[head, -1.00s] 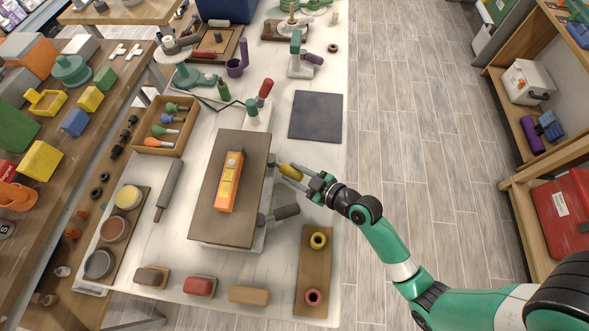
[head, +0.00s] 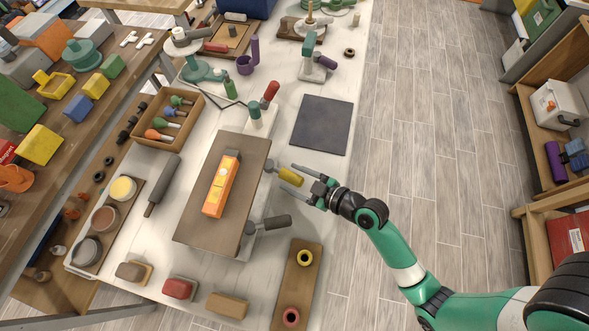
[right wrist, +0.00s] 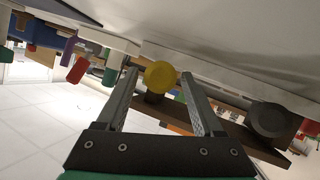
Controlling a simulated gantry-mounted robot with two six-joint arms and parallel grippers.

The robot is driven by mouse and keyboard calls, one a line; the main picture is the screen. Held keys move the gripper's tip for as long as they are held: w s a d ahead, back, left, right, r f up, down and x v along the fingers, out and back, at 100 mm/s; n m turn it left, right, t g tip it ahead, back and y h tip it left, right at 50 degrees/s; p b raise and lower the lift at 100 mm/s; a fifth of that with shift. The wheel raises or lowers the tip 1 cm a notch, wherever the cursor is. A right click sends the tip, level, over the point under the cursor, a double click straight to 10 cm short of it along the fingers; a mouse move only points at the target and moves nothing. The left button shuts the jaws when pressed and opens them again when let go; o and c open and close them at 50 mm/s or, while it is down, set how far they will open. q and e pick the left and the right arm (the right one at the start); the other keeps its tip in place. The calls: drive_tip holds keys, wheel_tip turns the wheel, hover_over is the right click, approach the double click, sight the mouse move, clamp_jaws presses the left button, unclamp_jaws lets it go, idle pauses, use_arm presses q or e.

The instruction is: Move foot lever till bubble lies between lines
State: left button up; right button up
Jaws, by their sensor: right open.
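The orange level (head: 214,197) lies on the brown board (head: 195,226). Its bubble and lines are too small to make out. A foot lever with a yellow handle (head: 290,176) sticks out from the board's right side. My right gripper (head: 288,178) is open, with one finger on each side of the yellow handle. In the right wrist view the round yellow handle end (right wrist: 160,76) sits between the fingertips of my right gripper (right wrist: 159,80), with gaps showing. A second lever with a dark grey handle (head: 274,222) sits nearer the front. My left gripper is not in view.
A dark square mat (head: 321,125) lies behind my right gripper. A wooden strip with a yellow and a red ring (head: 297,282) lies in front. A red-handled tool (head: 269,94) stands behind the board. The floor (head: 430,150) to the right is clear.

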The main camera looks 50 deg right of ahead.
drive_tip(key=p+v, duration=0.1)
drive_tip(key=v, duration=1)
drive_tip(key=shift+s, duration=0.35)
